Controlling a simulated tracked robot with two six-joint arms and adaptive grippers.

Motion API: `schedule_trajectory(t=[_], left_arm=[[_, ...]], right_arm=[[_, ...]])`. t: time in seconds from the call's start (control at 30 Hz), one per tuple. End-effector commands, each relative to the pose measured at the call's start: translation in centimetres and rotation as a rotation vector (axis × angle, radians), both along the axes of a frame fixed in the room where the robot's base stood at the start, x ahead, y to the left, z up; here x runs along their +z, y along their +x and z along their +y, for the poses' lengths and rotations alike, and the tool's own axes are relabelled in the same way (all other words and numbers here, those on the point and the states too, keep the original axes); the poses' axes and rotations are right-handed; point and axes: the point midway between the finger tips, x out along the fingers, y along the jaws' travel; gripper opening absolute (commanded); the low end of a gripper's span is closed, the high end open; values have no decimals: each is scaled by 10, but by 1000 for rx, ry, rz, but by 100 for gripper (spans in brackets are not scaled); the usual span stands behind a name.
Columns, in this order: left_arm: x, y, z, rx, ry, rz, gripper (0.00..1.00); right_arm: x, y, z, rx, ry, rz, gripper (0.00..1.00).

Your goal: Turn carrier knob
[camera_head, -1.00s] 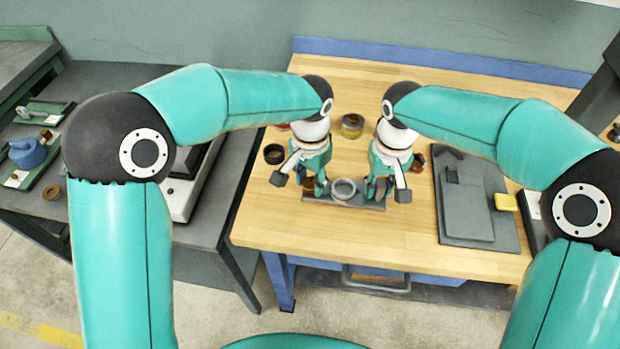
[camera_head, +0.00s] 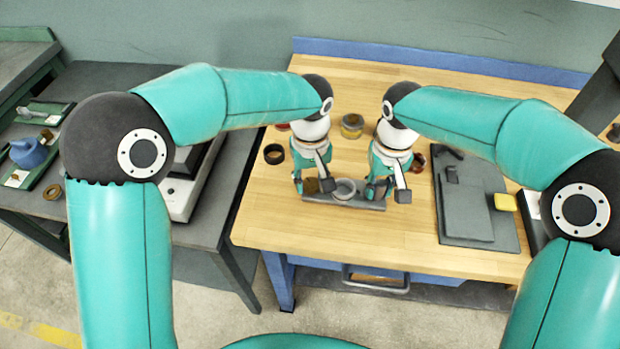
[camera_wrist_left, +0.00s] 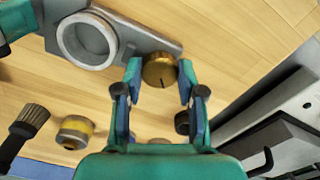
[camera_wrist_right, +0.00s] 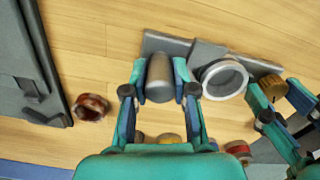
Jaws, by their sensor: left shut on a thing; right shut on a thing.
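The carrier is a grey bar (camera_head: 372,206) near the front of the wooden bench, with a pale metal ring (camera_head: 344,188) at its middle. A round brass knob (camera_wrist_left: 160,70) with a dark line on its top sits at one end. My left gripper (camera_wrist_left: 160,78) is shut on the knob, with a finger on each side. A grey cylinder (camera_wrist_right: 160,78) stands at the other end of the bar. My right gripper (camera_wrist_right: 160,84) is shut on this cylinder. In the head view the wrists and fingers partly hide both ends of the carrier.
A dark ring (camera_head: 274,154) lies left of the left gripper. A yellow-banded jar (camera_head: 352,126) stands behind the carrier. A reddish-brown ring (camera_wrist_right: 91,107) lies beside the right gripper. A grey fixture plate (camera_head: 470,205) with a yellow block (camera_head: 505,202) lies at the right.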

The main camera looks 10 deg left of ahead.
Motion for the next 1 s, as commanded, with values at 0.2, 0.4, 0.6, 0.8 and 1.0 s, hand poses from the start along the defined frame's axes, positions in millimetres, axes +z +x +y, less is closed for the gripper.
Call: schedule_trajectory(t=[0.2, 0.4, 0.6, 0.8, 1.0], left_arm=[[-4, 1, 1, 207, 3, 1, 4], [-6, 0, 1, 396, 4, 3, 4], [-6, 0, 2, 579, 5, 5, 4], [-6, -1, 2, 731, 6, 6, 4], [-6, -2, 2, 832, 7, 8, 4]], right_arm=[[1, -1, 1, 2, 2, 2, 0], [2, -1, 1, 2, 1, 1, 0], [1, -1, 1, 2, 1, -1, 0], [1, 0, 1, 1, 2, -2, 0], [1, 0, 0, 0, 1, -2, 0]])
